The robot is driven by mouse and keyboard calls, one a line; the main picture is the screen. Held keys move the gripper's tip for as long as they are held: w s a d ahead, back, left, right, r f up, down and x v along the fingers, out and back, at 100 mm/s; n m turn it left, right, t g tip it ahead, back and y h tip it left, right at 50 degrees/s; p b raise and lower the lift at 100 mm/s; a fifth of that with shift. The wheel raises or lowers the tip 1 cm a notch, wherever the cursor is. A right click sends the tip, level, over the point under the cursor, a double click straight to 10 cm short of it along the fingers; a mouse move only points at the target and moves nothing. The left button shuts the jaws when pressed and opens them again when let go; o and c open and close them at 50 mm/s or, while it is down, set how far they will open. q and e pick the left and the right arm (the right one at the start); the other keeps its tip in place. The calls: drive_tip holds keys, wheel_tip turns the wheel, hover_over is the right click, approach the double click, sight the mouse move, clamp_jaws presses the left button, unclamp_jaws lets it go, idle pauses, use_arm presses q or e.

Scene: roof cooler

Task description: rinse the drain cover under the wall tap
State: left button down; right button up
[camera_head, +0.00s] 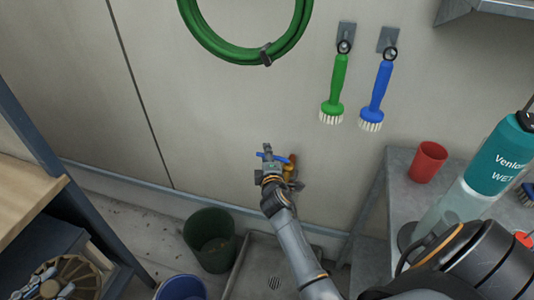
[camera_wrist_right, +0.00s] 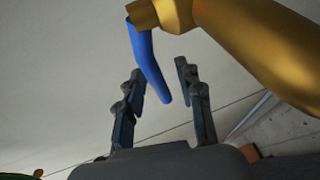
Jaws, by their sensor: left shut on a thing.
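The brass wall tap (camera_head: 289,170) is low on the wall; its blue lever (camera_head: 281,160) points left. In the right wrist view the tap body (camera_wrist_right: 262,50) is close, and the blue lever (camera_wrist_right: 148,65) reaches between the fingers of my right gripper (camera_wrist_right: 165,90). Those fingers are open, one on each side of it.
A grey floor basin (camera_head: 248,262) with a slotted drain (camera_head: 274,283) lies below. A green bucket (camera_head: 210,240) and a blue bucket (camera_head: 181,288) stand left. A red cup (camera_head: 428,162) and a teal bottle (camera_head: 497,155) are on the right-hand table. Two brushes and a green hose (camera_head: 225,52) hang above.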

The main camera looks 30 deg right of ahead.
use_arm(q)
drive_tip(key=shift+s+a, duration=0.15)
use_arm(e)
drive_tip(key=shift+s+a+r, duration=0.1)
drive_tip(key=shift+s, duration=0.05)
drive_tip(key=c, duration=0.4)
clamp_jaws()
